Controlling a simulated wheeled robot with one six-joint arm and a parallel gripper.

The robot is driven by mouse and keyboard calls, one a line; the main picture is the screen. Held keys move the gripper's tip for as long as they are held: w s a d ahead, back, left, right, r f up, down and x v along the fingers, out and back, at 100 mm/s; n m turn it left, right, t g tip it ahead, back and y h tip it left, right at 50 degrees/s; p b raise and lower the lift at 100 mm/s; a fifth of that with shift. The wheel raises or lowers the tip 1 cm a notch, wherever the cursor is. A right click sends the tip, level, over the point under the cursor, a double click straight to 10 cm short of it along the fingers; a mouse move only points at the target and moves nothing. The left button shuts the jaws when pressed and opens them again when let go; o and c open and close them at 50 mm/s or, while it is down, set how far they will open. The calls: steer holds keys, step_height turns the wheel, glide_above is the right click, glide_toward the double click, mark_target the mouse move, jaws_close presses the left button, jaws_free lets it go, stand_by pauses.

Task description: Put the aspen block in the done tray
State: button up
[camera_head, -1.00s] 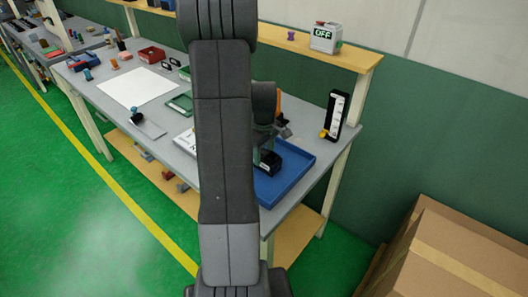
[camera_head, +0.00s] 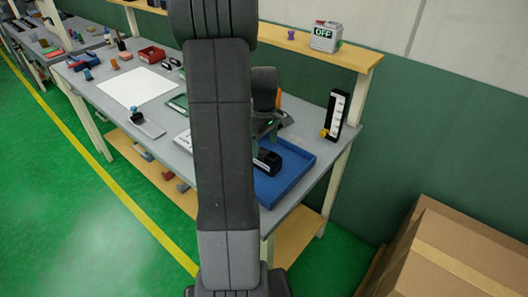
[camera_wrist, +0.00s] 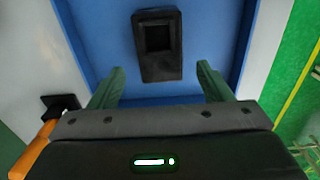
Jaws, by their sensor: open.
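A black block (camera_head: 267,161) with a dark recessed top lies in the blue tray (camera_head: 299,174) at the right end of the table. In the wrist view the black block (camera_wrist: 158,66) lies flat on the floor of the blue tray (camera_wrist: 101,42), ahead of the fingertips. My gripper (camera_wrist: 160,78) is open and empty, with its green fingers spread wider than the block and not touching it. In the head view my gripper (camera_head: 266,139) is just above the tray, partly hidden by my arm. I cannot tell by look whether this is the aspen block, or whether this is the done tray.
A black-and-white upright gauge (camera_head: 336,115) stands behind the tray. A white sheet (camera_head: 135,87), a red bin (camera_head: 152,54) and small parts occupy the table's left. A shelf with an OFF box (camera_head: 325,37) runs behind. Cardboard boxes (camera_head: 450,255) stand at lower right.

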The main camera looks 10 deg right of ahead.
mark_target(264, 155)
step_height(264, 155, up, 8)
steer(key=shift+b, duration=0.35)
step_height(264, 155, down, 13)
steer(key=shift+r+p, duration=0.2)
steer(key=shift+p, duration=0.35)
steer(key=shift+w+r, duration=0.15)
steer(key=shift+r, duration=1.35)
